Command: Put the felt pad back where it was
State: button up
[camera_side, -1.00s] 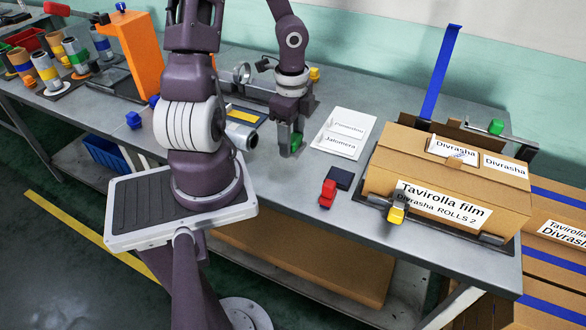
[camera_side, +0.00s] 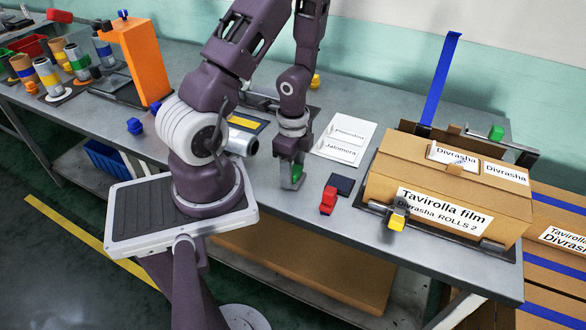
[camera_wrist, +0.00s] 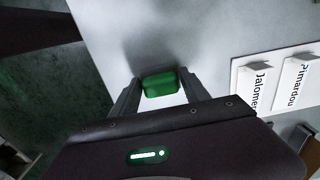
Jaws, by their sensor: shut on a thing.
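My gripper (camera_side: 291,185) is shut on a small green piece (camera_side: 297,172) near the front edge of the table, left of the red object. In the wrist view the green piece (camera_wrist: 160,84) is a rounded block squeezed between the two fingertips. It may be the felt pad; I cannot tell its material. It is close to the grey tabletop; whether it touches is unclear. A flat dark square (camera_side: 342,185) lies on the table to the right of my gripper, apart from it.
A white label board (camera_side: 345,140) lies behind. A large film carton (camera_side: 450,190) fills the right side. An orange stand (camera_side: 143,60) and several spools are at left. The table edge is close in front.

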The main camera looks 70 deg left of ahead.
jog(key=shift+f, duration=0.1)
jog(key=o, duration=1.4)
jog(key=shift+r, duration=0.9)
notch_tip(320, 180, up, 9)
jog(key=y, duration=0.1)
notch_tip(320, 180, up, 8)
jog(key=r+n+t+y, duration=0.1)
jog(key=n+y, duration=0.2)
jog(key=n, duration=0.1)
send_over(294, 168)
jog(key=d, duration=0.3)
jog(key=s+d+r+n+t+h, duration=0.1)
jog(key=s+d+r, duration=0.1)
jog(key=d+r, duration=0.1)
jog(key=s+d+r+n+t+h, duration=0.1)
jog(key=d+r+n+t, duration=0.1)
jog(key=d, duration=0.4)
jog(key=s+d+r+n+t+h, duration=0.1)
jog(key=s+d+r+n+h, duration=0.1)
jog(key=d+r, duration=0.2)
jog(key=shift+s+d+r+t, duration=0.2)
jog(key=shift+s+r+t, duration=0.1)
jog(key=shift+r, duration=0.3)
